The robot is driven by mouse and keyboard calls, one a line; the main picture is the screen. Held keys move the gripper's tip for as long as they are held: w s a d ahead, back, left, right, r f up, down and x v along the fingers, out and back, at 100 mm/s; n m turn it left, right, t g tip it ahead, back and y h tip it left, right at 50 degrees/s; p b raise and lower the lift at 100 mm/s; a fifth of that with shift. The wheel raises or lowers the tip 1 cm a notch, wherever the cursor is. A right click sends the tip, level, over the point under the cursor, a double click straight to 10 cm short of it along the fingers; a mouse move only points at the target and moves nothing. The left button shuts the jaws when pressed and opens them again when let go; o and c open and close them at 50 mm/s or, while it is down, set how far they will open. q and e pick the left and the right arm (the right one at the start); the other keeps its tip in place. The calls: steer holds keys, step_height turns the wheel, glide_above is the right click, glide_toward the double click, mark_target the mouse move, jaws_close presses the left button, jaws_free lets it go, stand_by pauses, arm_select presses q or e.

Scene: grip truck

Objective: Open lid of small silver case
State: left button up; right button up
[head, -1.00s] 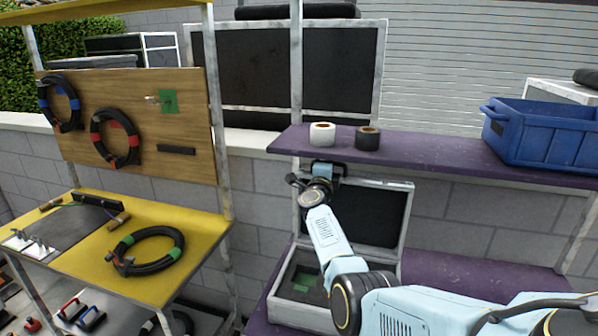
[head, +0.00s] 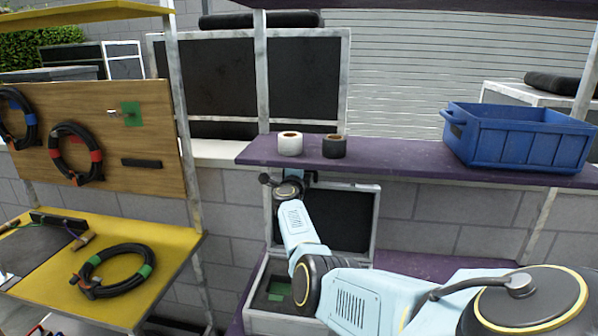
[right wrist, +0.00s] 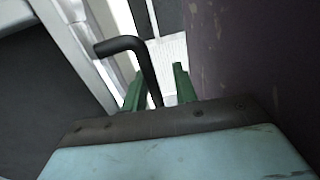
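The small silver case (head: 268,322) stands on the lower purple shelf, with a dark interior and a green patch inside. Its lid (head: 375,226) stands raised, roughly upright, with a dark inner panel and silver frame. My right arm reaches across the case, its wrist near the lid's upper left corner. In the right wrist view my right gripper (right wrist: 160,78) has its two green fingers apart with nothing seen held. The lid's dark panel and pale frame (right wrist: 75,62) lie left of the fingers; contact cannot be told. My left gripper is not in view.
An upper purple shelf (head: 400,163) runs just above the lid, carrying a white tape roll (head: 290,144), a dark tape roll (head: 334,147) and a blue crate (head: 525,140). A post (head: 262,70) rises near the wrist. A yellow table (head: 175,248) with a coiled cable stands left.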

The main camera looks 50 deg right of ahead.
steer(key=shift+f, duration=0.15)
steer(key=shift+s+a+p, duration=0.25)
steer(key=shift+a+p, duration=0.15)
steer(key=shift+a, duration=0.15)
steer(key=r+p+v, duration=0.1)
steer(key=p+v, duration=0.2)
steer(key=v, duration=0.9)
steer(key=shift+s+f+p, duration=0.25)
steer(key=shift+f+p, duration=0.1)
steer(key=shift+f, duration=0.05)
